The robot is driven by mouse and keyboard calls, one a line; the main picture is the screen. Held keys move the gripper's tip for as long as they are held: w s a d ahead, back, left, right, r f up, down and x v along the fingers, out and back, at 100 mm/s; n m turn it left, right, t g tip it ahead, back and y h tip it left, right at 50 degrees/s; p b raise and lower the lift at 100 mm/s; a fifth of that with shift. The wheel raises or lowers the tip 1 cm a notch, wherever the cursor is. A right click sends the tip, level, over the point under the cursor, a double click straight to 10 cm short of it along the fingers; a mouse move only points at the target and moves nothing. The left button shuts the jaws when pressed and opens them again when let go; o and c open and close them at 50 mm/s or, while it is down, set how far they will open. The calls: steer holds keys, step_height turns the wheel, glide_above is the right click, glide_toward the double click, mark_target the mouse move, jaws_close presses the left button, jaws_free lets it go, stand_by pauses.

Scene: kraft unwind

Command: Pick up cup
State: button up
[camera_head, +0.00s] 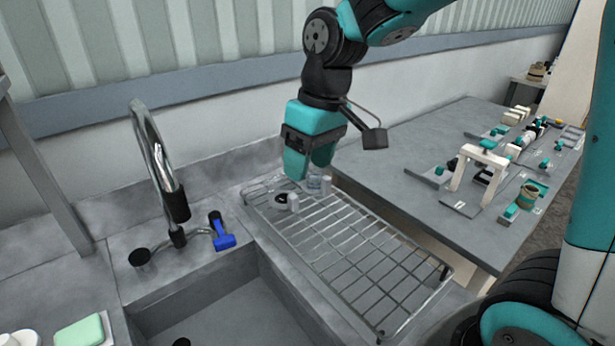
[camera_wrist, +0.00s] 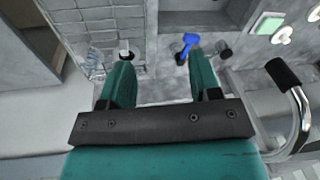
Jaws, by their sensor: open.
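A clear glass cup (camera_head: 319,184) stands at the far end of the wire drying rack (camera_head: 372,249). A small white cup-like item with a dark part (camera_head: 287,201) is beside it on the rack. There the clear glass (camera_wrist: 93,62) lies left of the left finger, and the white item (camera_wrist: 126,46) shows just beyond that fingertip. Neither is between the fingers.
A tall curved faucet (camera_head: 157,160) and a blue-handled item (camera_head: 223,236) stand left of the rack, behind the sink (camera_head: 235,300). A grey table (camera_head: 400,160) with several fixtures is to the right. The rack's near part is empty.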

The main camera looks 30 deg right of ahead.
steer(key=w+d+m+h+p, duration=0.1)
steer(key=w+d+m+p, duration=0.1)
steer(key=w+d, duration=0.65)
steer(key=h+p, duration=0.1)
steer(key=p, duration=0.1)
glide_above(324, 176)
steer(key=f, duration=0.1)
steer(key=shift+m+g, duration=0.3)
steer(key=shift+m, duration=0.1)
steer(key=f+p, duration=0.1)
steer(key=f, duration=0.2)
steer(key=f+p, duration=0.1)
steer(key=f, duration=0.3)
steer(key=f+p, duration=0.1)
steer(key=f, duration=0.3)
steer(key=shift+s+d+f, duration=0.15)
steer(key=shift+s+d, duration=0.1)
steer(key=shift+d, duration=0.15)
steer(key=shift+w+a+f+p, duration=0.15)
steer(key=shift+f+p, duration=0.7)
steer(key=shift+f, duration=0.75)
steer(key=shift+w+a+f+p, duration=0.15)
steer(key=shift+f+p, duration=0.7)
steer(key=shift+f, duration=0.75)
jaws_close()
